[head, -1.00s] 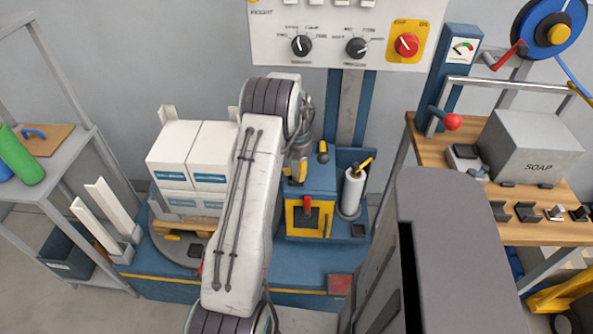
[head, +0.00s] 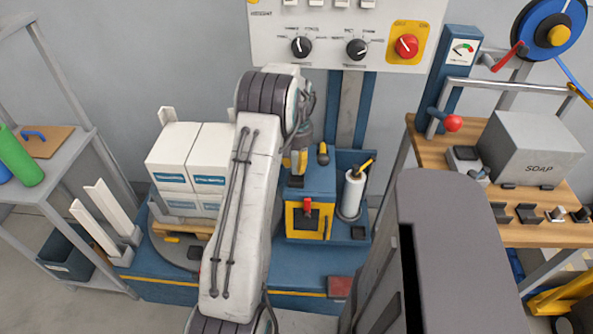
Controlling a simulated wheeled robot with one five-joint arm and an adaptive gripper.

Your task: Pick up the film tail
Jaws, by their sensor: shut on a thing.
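My gripper (head: 296,178) shows partly behind the end of my arm, above the blue film carriage (head: 322,181) with its yellow-framed front. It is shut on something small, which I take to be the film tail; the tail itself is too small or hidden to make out. A red tab (head: 308,207) shows in the yellow frame below the gripper. A white film roll (head: 352,195) stands upright at the right of the carriage.
White boxes (head: 172,165) are stacked on a pallet at the left, partly behind my arm. A control panel (head: 345,30) is above. A wooden bench (head: 480,222) with a grey SOAP box (head: 533,150) is at right. A grey shelf (head: 62,185) stands at left.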

